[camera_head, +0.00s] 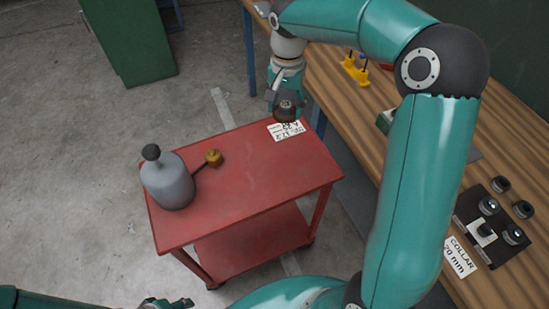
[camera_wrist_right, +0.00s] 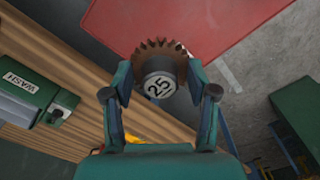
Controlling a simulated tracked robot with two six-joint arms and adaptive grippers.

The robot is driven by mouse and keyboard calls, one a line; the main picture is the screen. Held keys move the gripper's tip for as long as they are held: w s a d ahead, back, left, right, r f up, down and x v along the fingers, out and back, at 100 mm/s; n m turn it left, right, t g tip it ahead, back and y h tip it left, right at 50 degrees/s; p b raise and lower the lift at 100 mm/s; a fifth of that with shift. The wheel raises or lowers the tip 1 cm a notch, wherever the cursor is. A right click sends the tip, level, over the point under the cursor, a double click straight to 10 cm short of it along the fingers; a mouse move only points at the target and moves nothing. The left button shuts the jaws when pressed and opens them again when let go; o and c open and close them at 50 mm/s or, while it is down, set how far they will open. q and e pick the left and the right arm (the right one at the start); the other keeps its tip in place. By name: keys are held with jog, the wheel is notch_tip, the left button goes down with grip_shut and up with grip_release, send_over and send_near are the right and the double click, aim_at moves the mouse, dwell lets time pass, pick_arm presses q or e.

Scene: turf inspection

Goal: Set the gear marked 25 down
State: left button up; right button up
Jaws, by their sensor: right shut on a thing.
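The gear marked 25 (camera_wrist_right: 158,80) is a brown toothed wheel with a pale hub face reading 25, seen in the right wrist view. My right gripper (camera_wrist_right: 160,92) is shut on it, one finger on each side. In the head view the dark gear (camera_head: 286,115) hangs in my right gripper (camera_head: 285,103) at the far end of the red cart (camera_head: 245,185), above or near a white card (camera_head: 287,131). I cannot tell whether the gear touches the cart. My left gripper (camera_head: 166,303) shows only partly at the bottom edge.
A grey oil can (camera_head: 168,184) with a dark cap and a brass-coloured tip (camera_head: 213,157) stands on the cart's left side. The cart's middle is clear. A wooden bench (camera_head: 335,88) on the right holds collars, a COLLAR card (camera_head: 460,256) and a WASH box (camera_wrist_right: 30,95).

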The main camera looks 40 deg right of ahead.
jog(key=p, duration=0.2)
send_over(285, 160)
notch_tip(285, 160, down, 15)
jog(key=shift+f, duration=0.2)
notch_tip(285, 160, down, 3)
jog(key=shift+f, duration=0.6)
jog(key=o, duration=1.2)
jog(key=shift+c, duration=0.2)
jog(key=shift+r, duration=0.1)
